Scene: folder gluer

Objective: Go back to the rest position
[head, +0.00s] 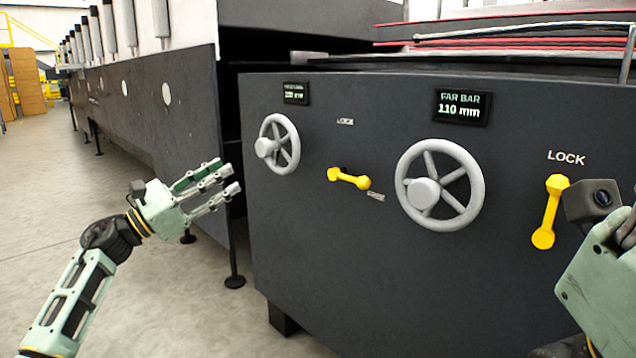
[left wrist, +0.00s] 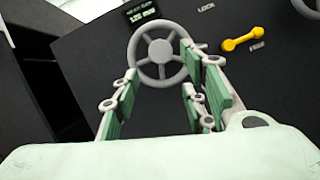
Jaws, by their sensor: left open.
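My left gripper (head: 213,187) is open and empty in the head view, left of the dark machine panel and apart from the left handwheel (head: 279,144). In the left wrist view its fingers (left wrist: 160,100) are spread, with the same grey handwheel (left wrist: 160,53) beyond them. My right arm (head: 604,270) shows at the right edge of the head view, near the right yellow lever. Its fingers are out of the picture.
The panel (head: 330,250) carries a second handwheel (head: 440,185), a tilted yellow lever (head: 349,179) and a near-upright yellow lever (head: 549,212) under "LOCK". The far bar display (head: 462,107) reads 110 mm. Open floor (head: 60,190) lies at left.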

